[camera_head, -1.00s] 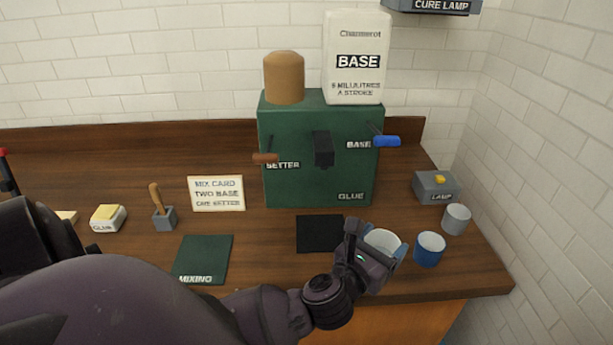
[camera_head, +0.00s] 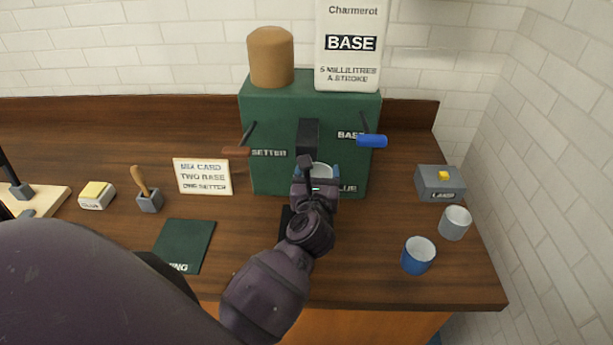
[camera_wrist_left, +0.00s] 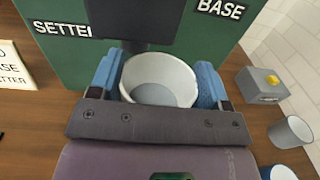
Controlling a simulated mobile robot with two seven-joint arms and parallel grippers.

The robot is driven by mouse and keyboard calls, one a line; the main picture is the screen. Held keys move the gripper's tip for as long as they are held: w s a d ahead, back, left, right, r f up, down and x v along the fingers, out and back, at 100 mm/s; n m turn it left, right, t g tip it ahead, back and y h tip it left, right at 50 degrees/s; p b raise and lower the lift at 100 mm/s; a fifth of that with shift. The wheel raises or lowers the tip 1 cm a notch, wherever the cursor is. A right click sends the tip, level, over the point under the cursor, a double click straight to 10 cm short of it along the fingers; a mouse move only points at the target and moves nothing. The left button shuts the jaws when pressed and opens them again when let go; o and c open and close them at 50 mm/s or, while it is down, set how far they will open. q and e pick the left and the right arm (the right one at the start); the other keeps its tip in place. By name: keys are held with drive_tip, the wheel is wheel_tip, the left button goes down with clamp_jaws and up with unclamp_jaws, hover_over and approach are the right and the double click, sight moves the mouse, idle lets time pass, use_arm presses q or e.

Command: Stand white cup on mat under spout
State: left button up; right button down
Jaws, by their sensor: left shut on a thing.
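My left gripper (camera_head: 316,180) is shut on the white cup (camera_head: 321,170), in front of the green glue machine, close to the black spout (camera_head: 307,135). In the left wrist view the cup (camera_wrist_left: 160,80) is upright and empty between the blue finger pads, with the spout (camera_wrist_left: 130,20) just beyond its far rim. The black mat (camera_head: 285,222) lies under the arm, mostly hidden; only its left edge shows. Whether the cup touches the mat is hidden. My right gripper is not in view.
A blue cup (camera_head: 418,256) and a grey cup (camera_head: 454,223) stand at the right, near the lamp box (camera_head: 439,183). The setter lever (camera_head: 237,150) and base lever (camera_head: 371,141) flank the spout.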

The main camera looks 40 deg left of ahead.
use_arm(q)
drive_tip(key=shift+s+a+f+n+g+y, duration=0.2)
drive_tip(key=shift+a+f+n+g+y, duration=0.4)
drive_tip(key=shift+a+f+n+y, duration=0.25)
drive_tip(key=shift+s+a+f+g+y, duration=0.2)
drive_tip(key=shift+a+f+g+y, duration=0.1)
drive_tip(key=shift+f+y, duration=0.2)
drive_tip(key=shift+f+b, duration=0.85)
drive_tip(key=shift+f, duration=0.75)
wheel_tip(320, 180, down, 4)
drive_tip(key=b, duration=0.4)
drive_tip(key=shift+f, duration=0.5)
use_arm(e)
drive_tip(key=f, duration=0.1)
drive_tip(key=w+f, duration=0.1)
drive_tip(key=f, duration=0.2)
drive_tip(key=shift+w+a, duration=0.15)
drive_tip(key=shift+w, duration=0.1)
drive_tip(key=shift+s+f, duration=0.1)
use_arm(q)
drive_tip(key=shift+d, duration=0.1)
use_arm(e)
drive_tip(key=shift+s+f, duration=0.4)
